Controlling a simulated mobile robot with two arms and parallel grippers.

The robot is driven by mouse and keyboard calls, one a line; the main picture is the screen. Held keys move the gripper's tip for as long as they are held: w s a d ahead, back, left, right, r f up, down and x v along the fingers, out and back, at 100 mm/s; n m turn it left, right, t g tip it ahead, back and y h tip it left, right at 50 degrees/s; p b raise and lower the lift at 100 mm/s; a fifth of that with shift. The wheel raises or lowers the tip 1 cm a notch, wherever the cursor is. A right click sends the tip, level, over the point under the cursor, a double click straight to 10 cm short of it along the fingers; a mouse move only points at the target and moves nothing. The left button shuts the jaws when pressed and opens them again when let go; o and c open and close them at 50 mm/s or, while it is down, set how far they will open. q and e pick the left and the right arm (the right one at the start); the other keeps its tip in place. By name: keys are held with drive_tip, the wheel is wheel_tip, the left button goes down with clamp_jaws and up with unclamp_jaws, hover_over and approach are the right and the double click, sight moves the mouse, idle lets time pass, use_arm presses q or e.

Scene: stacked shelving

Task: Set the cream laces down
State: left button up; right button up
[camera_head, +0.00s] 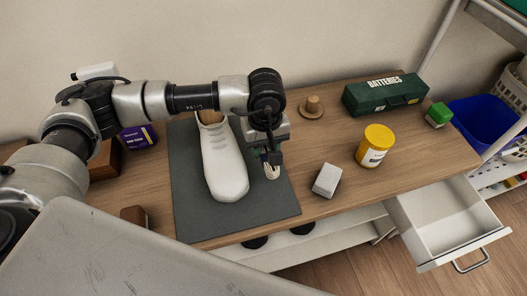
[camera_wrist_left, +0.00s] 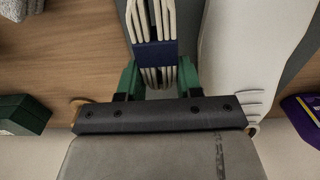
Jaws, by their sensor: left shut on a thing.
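My left gripper (camera_head: 270,157) points down over the right part of the dark grey mat (camera_head: 262,207), just right of the white shoe (camera_head: 224,165). It is shut on the cream laces (camera_head: 272,172), whose lower end shows beneath the fingers. In the left wrist view the laces (camera_wrist_left: 152,20) are a folded bundle with a dark blue band (camera_wrist_left: 155,54), between the green fingers (camera_wrist_left: 157,78). The shoe (camera_wrist_left: 245,50) lies beside them there. I cannot tell whether the laces touch the mat. My right gripper is not in view.
A pale grey block (camera_head: 327,180) sits right of the mat, with a yellow jar (camera_head: 375,146) beyond it. A green batteries box (camera_head: 385,94), a small green-topped box (camera_head: 438,115) and a brown knobbed object (camera_head: 312,107) stand further back. A white drawer (camera_head: 446,222) hangs open at right.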

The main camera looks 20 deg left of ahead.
sight(264, 155)
use_arm(q)
wheel_tip(264, 155, down, 4)
drive_tip(key=shift+a+r+p, duration=0.1)
drive_tip(key=shift+r+p, duration=0.1)
drive_tip(key=shift+p, duration=0.3)
drive_tip(key=shift+f, duration=0.3)
drive_tip(key=shift+f+b, duration=0.2)
drive_tip(key=shift+b, duration=0.1)
drive_tip(key=o, duration=0.9)
drive_tip(key=shift+r, duration=0.1)
